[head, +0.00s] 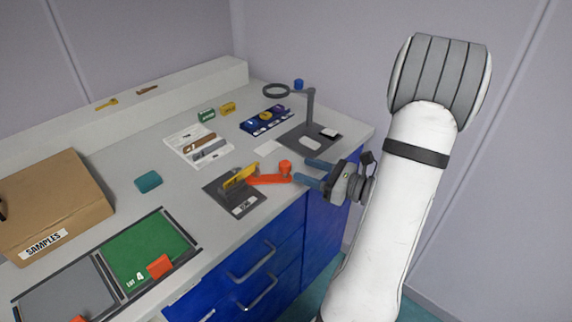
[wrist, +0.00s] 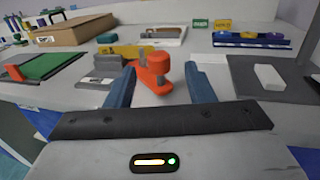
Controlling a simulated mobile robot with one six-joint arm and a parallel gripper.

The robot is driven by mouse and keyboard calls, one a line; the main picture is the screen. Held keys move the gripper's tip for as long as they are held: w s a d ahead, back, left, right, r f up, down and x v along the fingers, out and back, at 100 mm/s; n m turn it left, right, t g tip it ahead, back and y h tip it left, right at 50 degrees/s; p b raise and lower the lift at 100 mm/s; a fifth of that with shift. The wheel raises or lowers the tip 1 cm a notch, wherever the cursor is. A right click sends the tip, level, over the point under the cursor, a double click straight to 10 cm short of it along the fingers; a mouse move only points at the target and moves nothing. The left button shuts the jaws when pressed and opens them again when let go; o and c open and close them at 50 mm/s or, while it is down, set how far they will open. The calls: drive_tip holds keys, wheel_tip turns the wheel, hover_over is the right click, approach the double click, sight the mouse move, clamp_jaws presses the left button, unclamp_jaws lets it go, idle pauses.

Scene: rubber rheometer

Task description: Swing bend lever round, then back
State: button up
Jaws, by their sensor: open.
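The bend lever (head: 268,180) is an orange-red arm with an upright round knob at its right end. It extends to the right from a small bending fixture with a yellow part (head: 240,177) on a dark base plate (head: 222,201). My gripper (head: 308,171) is open, its two blue fingers pointing left toward the knob. In the wrist view the orange knob (wrist: 153,72) stands between the fingertips, with gaps on both sides; the gripper (wrist: 160,82) does not hold it.
A stand with a ring magnifier (head: 310,110) is behind my gripper. A white tray (head: 176,142), a blue rack (head: 264,122), a teal block (head: 148,181), a green mat (head: 140,250) and a cardboard box (head: 60,200) share the bench.

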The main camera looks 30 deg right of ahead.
sight(285, 162)
drive_tip(key=x, duration=0.7)
drive_tip(key=shift+a, duration=0.1)
drive_tip(key=shift+c, duration=0.2)
